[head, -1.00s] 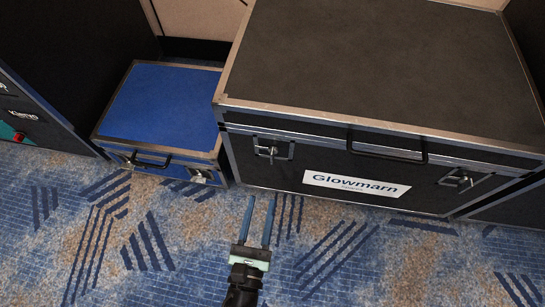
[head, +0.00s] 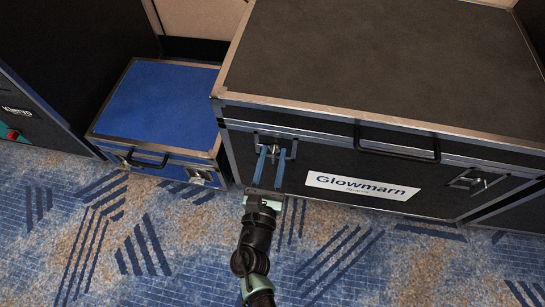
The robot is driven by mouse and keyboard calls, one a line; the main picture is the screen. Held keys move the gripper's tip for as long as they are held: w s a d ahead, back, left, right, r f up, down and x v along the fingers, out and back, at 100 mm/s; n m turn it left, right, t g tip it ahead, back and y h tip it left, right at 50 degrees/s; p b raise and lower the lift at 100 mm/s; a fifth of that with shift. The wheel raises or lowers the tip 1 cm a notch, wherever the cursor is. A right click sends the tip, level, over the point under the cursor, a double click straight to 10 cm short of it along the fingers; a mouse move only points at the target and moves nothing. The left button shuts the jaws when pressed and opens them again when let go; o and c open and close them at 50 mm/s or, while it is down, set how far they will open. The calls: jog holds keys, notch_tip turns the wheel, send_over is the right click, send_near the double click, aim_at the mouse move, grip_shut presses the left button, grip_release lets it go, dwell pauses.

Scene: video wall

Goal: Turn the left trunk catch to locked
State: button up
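The black trunk (head: 380,70) has metal edging and a white "Glowmarn" label (head: 360,187) on its front. Its left catch (head: 292,144) is at the left of the front face, just under the lid seam. Its right catch (head: 474,181) is near the right end. My gripper (head: 273,151) is at the left catch, its two blue fingers apart with the catch's middle part between them. The fingers partly cover the catch, so its turn angle is hard to read. I cannot tell whether the fingers touch it.
A smaller blue case (head: 160,100) with its own handle and catches stands to the left of the trunk. A black handle (head: 397,150) sticks out from the trunk front, right of my gripper. A dark cabinet (head: 50,90) stands far left. Carpet (head: 150,250) in front is clear.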

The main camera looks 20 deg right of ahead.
jog(key=shift+c, duration=0.3)
grip_shut()
